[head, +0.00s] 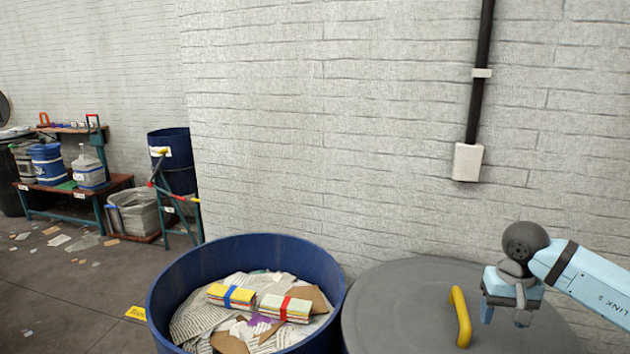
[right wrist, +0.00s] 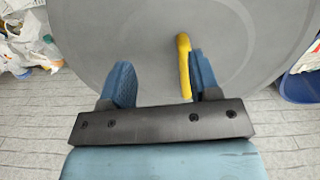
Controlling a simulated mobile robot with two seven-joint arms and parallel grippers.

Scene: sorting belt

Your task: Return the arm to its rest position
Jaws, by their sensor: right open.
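My right gripper (head: 506,314) is at the right of the head view, above a grey round lid with a yellow handle (head: 459,316). In the right wrist view its two blue fingers (right wrist: 158,86) are apart with nothing held between them. The yellow handle (right wrist: 184,66) shows there beside the finger on the right; I cannot tell whether they touch. The grey lid (head: 395,300) lies flat below the gripper. My left gripper is in neither view.
A blue round bin (head: 160,290) stands left of the lid. It holds paper, cardboard and two bundles (head: 232,296) with blue and red bands. A white brick wall (head: 380,120) is behind. A bench (head: 70,195) with containers stands far left, with scraps on the floor.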

